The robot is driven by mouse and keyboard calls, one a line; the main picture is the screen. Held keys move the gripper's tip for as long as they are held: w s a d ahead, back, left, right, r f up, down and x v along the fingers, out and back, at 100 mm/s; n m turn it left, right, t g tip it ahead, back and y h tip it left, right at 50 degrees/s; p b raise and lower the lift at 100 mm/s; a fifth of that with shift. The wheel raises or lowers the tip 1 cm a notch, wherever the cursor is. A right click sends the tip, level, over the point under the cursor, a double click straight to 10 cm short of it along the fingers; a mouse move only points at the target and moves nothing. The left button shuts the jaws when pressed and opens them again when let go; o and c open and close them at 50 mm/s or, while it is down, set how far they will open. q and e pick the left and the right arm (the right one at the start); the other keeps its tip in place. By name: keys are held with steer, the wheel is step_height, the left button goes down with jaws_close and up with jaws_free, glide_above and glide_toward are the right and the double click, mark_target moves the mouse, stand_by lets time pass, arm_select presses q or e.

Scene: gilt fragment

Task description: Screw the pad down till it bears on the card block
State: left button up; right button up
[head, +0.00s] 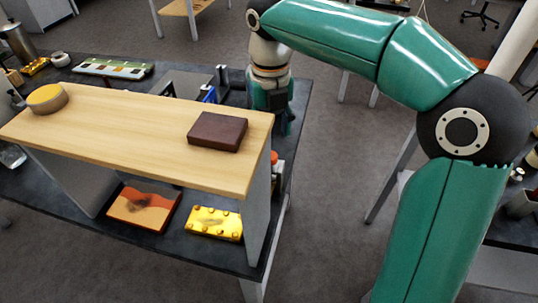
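My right arm comes in from the right and bends down at the far right corner of the bench. Its gripper (282,122) points down there, partly behind the raised wooden shelf; I cannot tell whether its fingers are open or shut. A small blue part (209,94) with dark upright pieces stands behind the shelf, left of the gripper; it may belong to a screw clamp. I cannot make out the pad or the card block; the shelf and the gripper hide that area. My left gripper is not in view.
The wooden shelf (120,130) carries a brown box (217,131) and a yellow-topped round tin (47,98). Beneath it lie an orange painted panel (143,207) and a yellow studded block (214,223). A red-capped bottle (274,158) stands by its right end.

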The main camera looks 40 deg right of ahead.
step_height(320, 180, down, 7)
steer(key=shift+s+f+b, duration=0.1)
steer(key=shift+b, duration=0.25)
jaws_close()
